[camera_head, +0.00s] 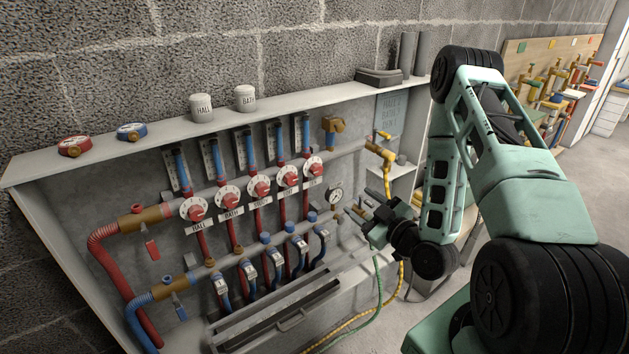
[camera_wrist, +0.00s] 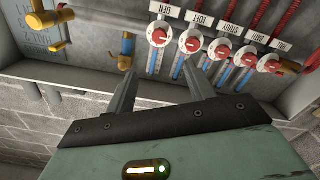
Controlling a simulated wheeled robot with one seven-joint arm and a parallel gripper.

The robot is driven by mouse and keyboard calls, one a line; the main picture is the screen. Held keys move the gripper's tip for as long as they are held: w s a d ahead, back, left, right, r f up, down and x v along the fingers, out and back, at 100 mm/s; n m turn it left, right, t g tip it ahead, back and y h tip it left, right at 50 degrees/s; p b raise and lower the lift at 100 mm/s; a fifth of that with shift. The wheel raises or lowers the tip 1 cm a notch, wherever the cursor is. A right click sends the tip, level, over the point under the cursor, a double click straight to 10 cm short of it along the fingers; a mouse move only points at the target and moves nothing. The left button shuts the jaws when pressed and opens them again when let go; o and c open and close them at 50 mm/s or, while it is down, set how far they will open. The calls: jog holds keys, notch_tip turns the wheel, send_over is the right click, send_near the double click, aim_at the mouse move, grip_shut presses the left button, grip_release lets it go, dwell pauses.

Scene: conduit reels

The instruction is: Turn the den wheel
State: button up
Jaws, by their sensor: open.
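The den wheel (camera_head: 314,167) is a red knob on a white round dial at the right end of a row of similar wheels in the head view. In the wrist view the den wheel (camera_wrist: 159,35) is at the left end of the row, under a DEN label (camera_wrist: 165,10). My gripper (camera_head: 364,208) is to the right of and below the den wheel in the head view, apart from it. In the wrist view my gripper (camera_wrist: 161,66) is open and empty, its two fingers pointing toward the den wheel with a gap between.
Beside the den wheel is the loft wheel (camera_head: 289,176), with several more wheels further left. A pressure gauge (camera_head: 335,193) sits near my gripper. A yellow valve (camera_head: 379,151) with a hose stands at the right. The open grey cabinet (camera_head: 40,172) surrounds the pipes.

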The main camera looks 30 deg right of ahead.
jog(key=shift+w+f+b, duration=0.5)
jog(key=shift+w+b, duration=0.05)
jog(key=shift+b, duration=0.25)
jog(key=b, duration=0.9)
send_near(318, 171)
jog(key=w, duration=0.9)
jog(key=c, duration=1)
